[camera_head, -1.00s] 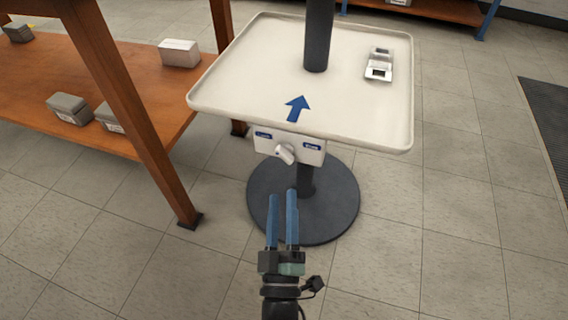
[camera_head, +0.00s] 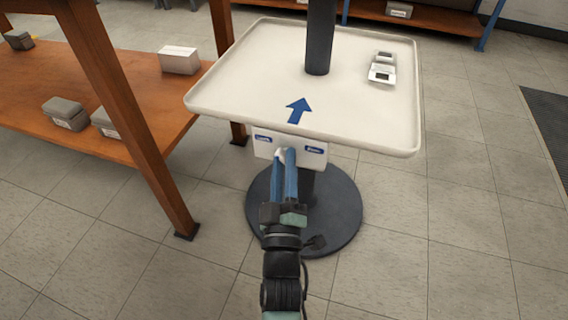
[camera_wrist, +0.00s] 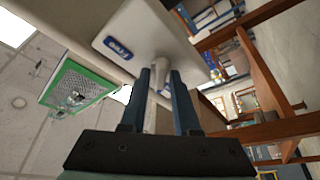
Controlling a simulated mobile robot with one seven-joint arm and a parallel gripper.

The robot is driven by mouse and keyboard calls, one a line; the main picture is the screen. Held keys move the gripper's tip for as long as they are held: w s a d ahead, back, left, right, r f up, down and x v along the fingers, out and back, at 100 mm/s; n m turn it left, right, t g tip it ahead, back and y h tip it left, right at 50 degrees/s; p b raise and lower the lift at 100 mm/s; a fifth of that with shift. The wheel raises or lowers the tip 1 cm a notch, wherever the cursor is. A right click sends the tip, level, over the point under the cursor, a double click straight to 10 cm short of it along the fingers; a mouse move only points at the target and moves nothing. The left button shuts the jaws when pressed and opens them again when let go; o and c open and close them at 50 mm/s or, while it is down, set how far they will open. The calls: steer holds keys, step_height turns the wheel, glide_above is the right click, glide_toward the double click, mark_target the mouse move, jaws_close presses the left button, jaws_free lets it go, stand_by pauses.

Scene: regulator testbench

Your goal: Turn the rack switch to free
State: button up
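The rack switch is a pale knob (camera_head: 281,152) on a white panel (camera_head: 263,149) below the front edge of the white tray. Blue labels sit to its left (camera_head: 263,139) and right (camera_head: 314,148); their words are too small to read. My gripper (camera_head: 285,156) reaches up to the knob and hides most of it in the head view. In the wrist view the knob (camera_wrist: 161,50) lies at the two blue fingertips, its handle between them. The fingers stand apart, and I see no clear grip. One blue label (camera_wrist: 118,48) shows there.
The white tray (camera_head: 240,95) has a blue arrow (camera_head: 298,109), a dark post (camera_head: 318,40) and a small device (camera_head: 383,68). Its lip overhangs the switch panel. A dark round base (camera_head: 335,215) stands below. An orange shelf (camera_head: 110,75) with grey boxes is close on the left.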

jaws_close()
steer(key=shift+m, duration=0.3)
steer(key=m+h+p, duration=0.1)
steer(key=m, duration=0.2)
steer(key=shift+a+p, duration=0.1)
steer(key=shift+p, duration=0.25)
steer(key=m+h, duration=0.2)
steer(key=m, duration=0.1)
steer(key=m+h+p, duration=0.1)
steer(key=m+h, duration=0.1)
steer(key=m, duration=0.1)
steer(key=shift+a+m, duration=0.1)
steer(key=shift+m, duration=0.3)
steer(key=m+h, duration=0.2)
steer(key=m, duration=0.2)
steer(key=m+g+h, duration=0.1)
steer(key=m+h, duration=0.1)
steer(key=m, duration=0.2)
steer(key=shift+p, duration=0.4)
steer(key=shift+f+m+g+h+p, duration=0.1)
steer(key=shift+m+g+h+p, duration=0.35)
steer(key=shift+m, duration=1.3)
steer(key=shift+m+g+h+p, duration=0.1)
steer(key=shift+m+g+h, duration=0.6)
steer(key=shift+m, duration=1.05)
steer(key=shift+g, duration=0.35)
steer(key=shift+o, duration=1.7)
jaws_free()
